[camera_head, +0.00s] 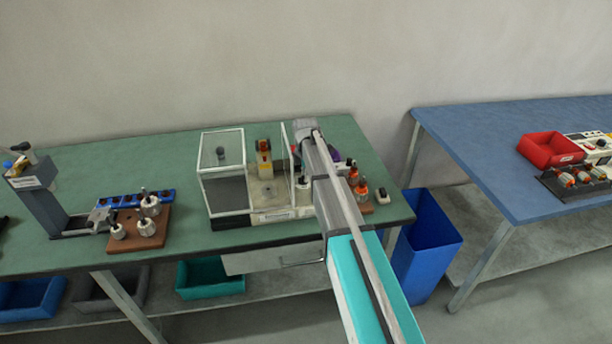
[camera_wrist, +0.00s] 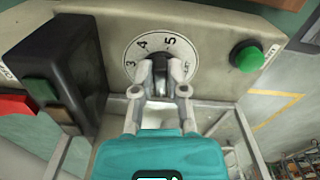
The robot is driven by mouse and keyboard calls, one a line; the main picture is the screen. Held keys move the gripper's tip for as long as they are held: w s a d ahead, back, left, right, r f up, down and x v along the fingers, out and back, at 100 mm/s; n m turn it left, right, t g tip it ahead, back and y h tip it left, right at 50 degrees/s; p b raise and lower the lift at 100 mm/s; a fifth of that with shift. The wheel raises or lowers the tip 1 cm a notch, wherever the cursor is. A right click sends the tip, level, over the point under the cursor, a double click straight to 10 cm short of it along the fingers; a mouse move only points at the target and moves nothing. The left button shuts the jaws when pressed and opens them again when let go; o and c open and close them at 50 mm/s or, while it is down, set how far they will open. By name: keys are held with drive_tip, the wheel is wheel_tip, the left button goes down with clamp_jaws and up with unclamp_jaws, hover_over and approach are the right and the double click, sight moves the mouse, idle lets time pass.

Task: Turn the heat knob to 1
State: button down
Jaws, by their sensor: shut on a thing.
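In the wrist view, the heat knob (camera_wrist: 160,68) is a dark knob at the middle of a round white dial (camera_wrist: 145,46). The numbers 3, 4 and 5 show on the dial; its lower part is hidden behind my gripper. My gripper (camera_wrist: 160,82) is shut on the knob, with one grey finger on each side of it. I cannot tell which number the knob points to. In the head view, my arm covers the knob and my fingertips.
In the wrist view, a green button (camera_wrist: 246,57) is right of the dial, and a dark box (camera_wrist: 60,75) stands out at the left. In the head view, a clear-walled enclosure (camera_head: 222,170) stands left of my arm on the green table (camera_head: 90,160).

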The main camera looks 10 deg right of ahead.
idle(0.4)
drive_tip(key=c, duration=0.7)
unclamp_jaws()
drive_tip(key=shift+o, duration=0.2)
drive_tip(key=shift+m, duration=0.4)
